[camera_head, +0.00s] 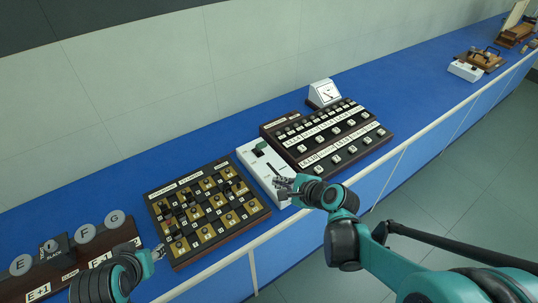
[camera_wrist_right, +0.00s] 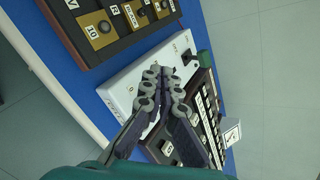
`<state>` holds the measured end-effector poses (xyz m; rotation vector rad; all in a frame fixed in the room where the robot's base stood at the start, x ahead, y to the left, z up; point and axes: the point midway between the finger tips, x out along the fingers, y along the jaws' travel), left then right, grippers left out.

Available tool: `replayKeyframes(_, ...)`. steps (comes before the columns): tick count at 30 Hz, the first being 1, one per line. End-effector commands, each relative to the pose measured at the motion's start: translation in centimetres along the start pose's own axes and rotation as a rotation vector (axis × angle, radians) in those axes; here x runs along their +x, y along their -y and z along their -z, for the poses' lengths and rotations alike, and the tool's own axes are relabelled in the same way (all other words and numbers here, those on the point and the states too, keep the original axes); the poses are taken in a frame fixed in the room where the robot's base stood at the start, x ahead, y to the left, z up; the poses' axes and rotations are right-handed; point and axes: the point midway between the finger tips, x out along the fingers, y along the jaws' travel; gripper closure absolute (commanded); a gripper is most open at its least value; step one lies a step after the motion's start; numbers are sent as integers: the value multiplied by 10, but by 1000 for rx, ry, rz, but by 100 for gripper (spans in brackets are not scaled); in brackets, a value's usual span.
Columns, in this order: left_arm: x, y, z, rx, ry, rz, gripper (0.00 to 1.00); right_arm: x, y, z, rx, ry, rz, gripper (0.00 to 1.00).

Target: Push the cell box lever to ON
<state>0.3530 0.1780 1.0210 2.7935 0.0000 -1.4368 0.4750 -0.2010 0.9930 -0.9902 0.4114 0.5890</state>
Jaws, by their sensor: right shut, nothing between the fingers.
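The cell box is a white box (camera_head: 252,164) between two dark panels on the blue bench; it also shows in the right wrist view (camera_wrist_right: 122,88). A dark green knob (camera_head: 259,149) sits at its far end, also seen in the wrist view (camera_wrist_right: 205,58). A small dark lever (camera_wrist_right: 187,56) stands on the box's top just beyond my fingertips. My right gripper (camera_head: 279,179) is shut and empty over the box's near half; its fingers fill the middle of the wrist view (camera_wrist_right: 164,72). I cannot tell whether it touches the lever. My left gripper (camera_head: 158,253) is low at the left, small and partly seen.
A dark panel with brass plates (camera_head: 205,212) lies left of the box, and a dark panel with rows of knobs (camera_head: 330,135) lies right. A white meter (camera_head: 324,94) stands behind. A board with round letter discs (camera_head: 75,245) is at far left.

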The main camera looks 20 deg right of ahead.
Motion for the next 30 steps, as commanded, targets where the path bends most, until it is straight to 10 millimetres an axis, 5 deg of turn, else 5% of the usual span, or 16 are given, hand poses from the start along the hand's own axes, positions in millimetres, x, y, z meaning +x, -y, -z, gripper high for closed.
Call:
replayKeyframes(6,7,0,-5,0,0,0,59,16,21,35,608,119,121,100)
replayKeyframes(12,9,0,-6,0,0,0,59,17,30,50,893,201,166,100)
replayKeyframes(30,12,0,-9,0,0,0,59,30,34,51,947,220,168,100)
